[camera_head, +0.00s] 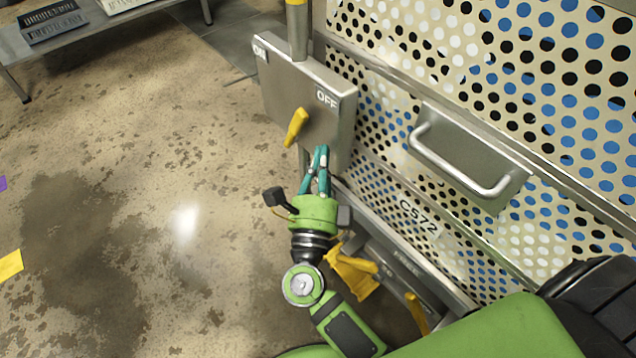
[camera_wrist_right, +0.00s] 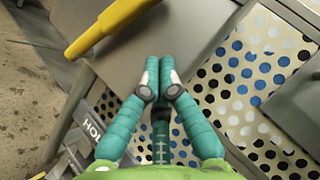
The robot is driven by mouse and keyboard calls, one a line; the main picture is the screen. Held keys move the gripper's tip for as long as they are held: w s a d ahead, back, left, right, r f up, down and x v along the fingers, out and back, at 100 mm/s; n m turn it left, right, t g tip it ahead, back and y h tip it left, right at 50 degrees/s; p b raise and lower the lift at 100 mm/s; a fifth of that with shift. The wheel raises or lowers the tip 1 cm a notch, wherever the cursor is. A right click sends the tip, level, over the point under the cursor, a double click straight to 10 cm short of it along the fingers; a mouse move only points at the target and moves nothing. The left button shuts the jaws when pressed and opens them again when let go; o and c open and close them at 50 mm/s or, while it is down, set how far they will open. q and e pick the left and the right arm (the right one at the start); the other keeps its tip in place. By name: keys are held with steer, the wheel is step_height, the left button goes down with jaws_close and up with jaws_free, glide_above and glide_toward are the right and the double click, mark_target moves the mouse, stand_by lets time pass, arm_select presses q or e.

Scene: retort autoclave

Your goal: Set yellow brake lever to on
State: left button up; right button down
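The yellow lever (camera_head: 297,127) sits on the front of a grey metal box (camera_head: 338,122) marked ON at its left end and OFF at its right end. The lever hangs down, tilted slightly left, and its pivot lies between the two labels. It also shows at the top of the right wrist view (camera_wrist_right: 108,24). My right gripper (camera_head: 322,150), with teal fingers, is just below and right of the lever, apart from it. Its fingertips (camera_wrist_right: 159,65) are together with nothing seen between them. My left gripper is not in view.
A perforated cart panel with a metal handle (camera_head: 465,165) stands right of the box. Below are yellow pedal-like parts (camera_head: 352,270) beside a plate marked FREE (camera_head: 405,262). A grey post (camera_head: 298,40) rises above the box. Open floor lies left; a bench (camera_head: 90,30) stands far left.

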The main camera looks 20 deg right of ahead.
mark_target(295, 130)
steer(key=w, duration=0.1)
steer(key=w+a+r, duration=0.1)
steer(key=w, duration=0.1)
steer(key=shift+a+r, duration=0.2)
steer(key=shift+r, duration=0.05)
